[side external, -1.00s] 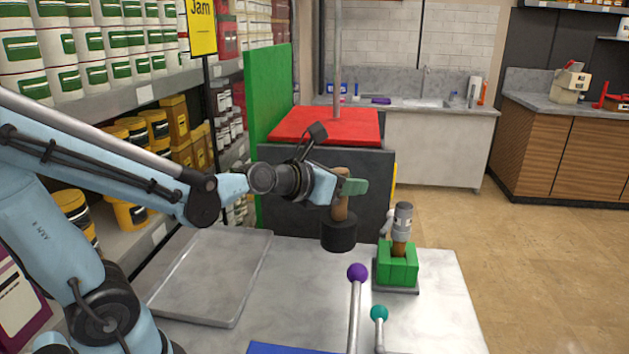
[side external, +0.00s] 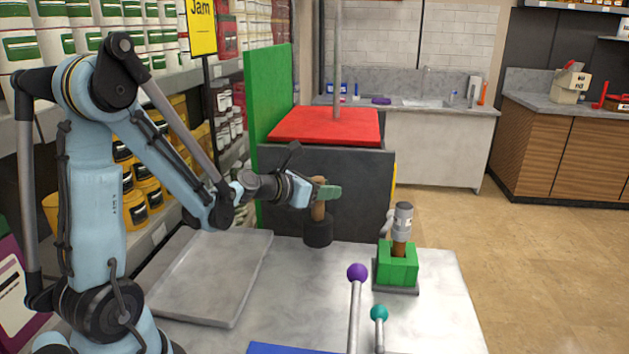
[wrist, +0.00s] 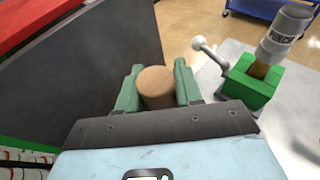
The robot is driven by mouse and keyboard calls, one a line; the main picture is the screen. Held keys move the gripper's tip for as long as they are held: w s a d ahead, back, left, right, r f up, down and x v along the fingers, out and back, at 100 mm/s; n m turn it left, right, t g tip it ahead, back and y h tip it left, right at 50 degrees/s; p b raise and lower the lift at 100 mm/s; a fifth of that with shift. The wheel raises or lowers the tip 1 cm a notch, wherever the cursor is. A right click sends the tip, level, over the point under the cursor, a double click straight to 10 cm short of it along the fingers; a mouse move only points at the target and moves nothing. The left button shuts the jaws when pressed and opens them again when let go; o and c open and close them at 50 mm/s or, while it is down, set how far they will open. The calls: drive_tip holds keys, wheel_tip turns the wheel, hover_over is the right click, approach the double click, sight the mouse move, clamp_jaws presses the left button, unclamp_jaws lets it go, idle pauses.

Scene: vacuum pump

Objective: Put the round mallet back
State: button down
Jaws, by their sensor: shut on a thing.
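The round mallet has a brown wooden handle (side external: 318,209) and a black cylindrical head (side external: 318,232). It is upright with the head down, near the back of the work table. My gripper (side external: 324,192) is shut on the handle, with a green finger on each side. In the wrist view the handle's round end (wrist: 157,86) shows between the fingers, and the head is hidden. I cannot tell whether the head touches the table.
A grey tray (side external: 170,280) lies at the table's left. A green block vise (side external: 398,265) holding a grey-topped tool (side external: 403,222) stands at the right. Purple-knobbed (side external: 357,272) and teal-knobbed (side external: 379,313) levers rise at the front. A dark box (side external: 355,180) with a red top stands behind.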

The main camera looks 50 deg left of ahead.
sight(323, 204)
drive_tip(key=shift+f, duration=2)
drive_tip(key=c, duration=0.7)
unclamp_jaws()
drive_tip(key=shift+f, duration=0.1)
drive_tip(key=shift+c, duration=0.2)
